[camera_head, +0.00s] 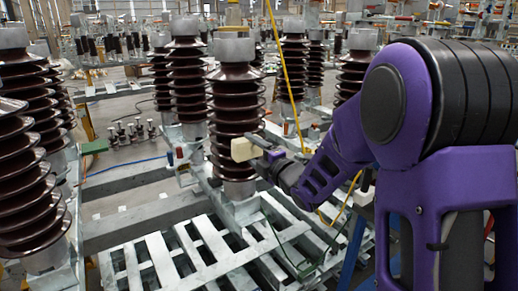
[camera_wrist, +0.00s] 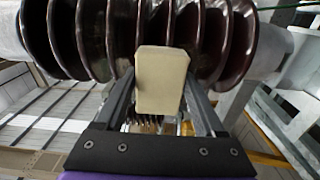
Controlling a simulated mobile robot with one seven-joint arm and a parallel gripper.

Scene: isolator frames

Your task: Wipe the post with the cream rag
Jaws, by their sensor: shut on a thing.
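The cream rag (camera_head: 243,149) is a pale block held at the end of my purple arm. My gripper (camera_head: 272,157) is shut on it. In the wrist view the rag (camera_wrist: 161,80) sits between the two fingers of my gripper (camera_wrist: 160,95). The post (camera_head: 236,117) is a dark brown ribbed insulator with a grey cap, standing upright on a pale slatted metal frame.
Similar ribbed posts stand at the left (camera_head: 22,165), behind (camera_head: 186,85) and to the right (camera_head: 356,70). The slatted metal frame (camera_head: 130,262) spreads below. A yellow hose (camera_head: 286,75) hangs behind my gripper.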

